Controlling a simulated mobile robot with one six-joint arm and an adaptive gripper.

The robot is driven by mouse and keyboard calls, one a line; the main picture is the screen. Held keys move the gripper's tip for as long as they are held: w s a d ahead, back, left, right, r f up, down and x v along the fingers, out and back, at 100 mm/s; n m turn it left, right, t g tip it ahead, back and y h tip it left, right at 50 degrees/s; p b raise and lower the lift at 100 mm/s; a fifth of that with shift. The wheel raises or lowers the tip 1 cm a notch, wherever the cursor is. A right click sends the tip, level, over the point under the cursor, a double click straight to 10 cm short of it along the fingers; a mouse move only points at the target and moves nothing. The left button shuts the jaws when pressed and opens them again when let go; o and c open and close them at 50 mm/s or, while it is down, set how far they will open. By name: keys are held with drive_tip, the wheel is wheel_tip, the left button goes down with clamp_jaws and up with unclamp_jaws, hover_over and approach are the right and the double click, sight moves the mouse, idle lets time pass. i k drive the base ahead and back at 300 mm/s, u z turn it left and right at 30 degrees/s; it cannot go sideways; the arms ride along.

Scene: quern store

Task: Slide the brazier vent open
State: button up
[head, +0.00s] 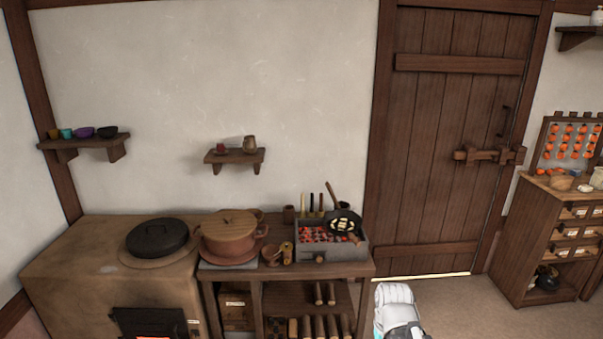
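The brazier (349,255) is a grey open-topped box on the right end of the wooden bench in the head view. Red glowing coals (312,233) fill it, and a dark pan or grate with a wooden handle (342,222) lies over its right part. A small knob-like fitting (320,257) shows low on its front face; it may be the vent's slide, but it is too small to tell its setting. Part of my white and dark arm shows at the bottom edge, right of the bench and apart from the brazier. My gripper's fingers are not in view.
The bench (365,270) also bears a lidded clay pot (229,232) and small cups, left of the brazier. A clay stove (75,255) with a fire opening stands further left. A plank door (450,140) and a shelved cabinet (535,230) are right. Floor before the door is clear.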

sight(319, 258)
drive_tip(key=z, duration=0.1)
drive_tip(key=i, duration=0.25)
drive_tip(key=u, duration=0.8)
drive_tip(key=i, duration=1.85)
